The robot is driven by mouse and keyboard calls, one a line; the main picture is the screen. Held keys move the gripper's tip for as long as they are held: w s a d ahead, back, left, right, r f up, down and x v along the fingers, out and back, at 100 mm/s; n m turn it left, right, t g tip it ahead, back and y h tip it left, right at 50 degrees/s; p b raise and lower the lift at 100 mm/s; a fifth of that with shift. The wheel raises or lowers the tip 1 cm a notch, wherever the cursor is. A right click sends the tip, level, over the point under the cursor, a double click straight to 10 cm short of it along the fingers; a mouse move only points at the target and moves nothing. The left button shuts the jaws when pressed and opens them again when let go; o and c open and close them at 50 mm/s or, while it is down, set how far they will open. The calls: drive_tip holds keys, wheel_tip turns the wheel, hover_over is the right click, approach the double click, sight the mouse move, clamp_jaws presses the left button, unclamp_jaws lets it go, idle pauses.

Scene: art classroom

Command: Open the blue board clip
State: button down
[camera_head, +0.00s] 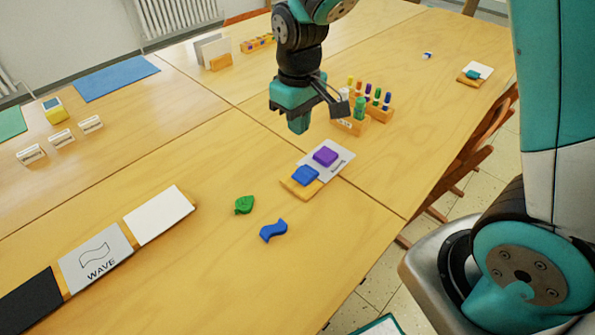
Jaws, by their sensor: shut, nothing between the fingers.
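My gripper (299,126) is shut and empty, pointing down above the table. Below and slightly right of it in the picture lies a small wooden board with a white labelled card (342,168). A blue block-like piece (305,175) sits at the board's near end and a purple one (326,156) on the card; my gripper is apart from both. Farther off at the right, another small wooden board with a white sheet (483,69) carries a small teal-blue clip-like piece (473,74). I cannot tell for certain which blue piece is the board clip, or whether either is open.
A wooden rack (378,114) of coloured pegs stands close to the right of my gripper. A green leaf shape (244,205) and blue wave shape (273,230) lie in front. A WAVE card (97,257) is at left. The table between the rack and the far-right board is mostly clear.

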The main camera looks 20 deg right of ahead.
sight(298, 179)
wheel_tip(298, 179, down, 14)
drive_tip(key=shift+s+a+r, duration=0.1)
idle(0.4)
drive_tip(key=shift+s+a+f+h+b, duration=0.1)
drive_tip(key=shift+a+f+h+b, duration=0.05)
drive_tip(key=shift+f+h+b, duration=0.3)
drive_tip(key=shift+r, duration=0.15)
drive_tip(key=shift+r+p, duration=0.75)
drive_tip(key=shift+p, duration=0.1)
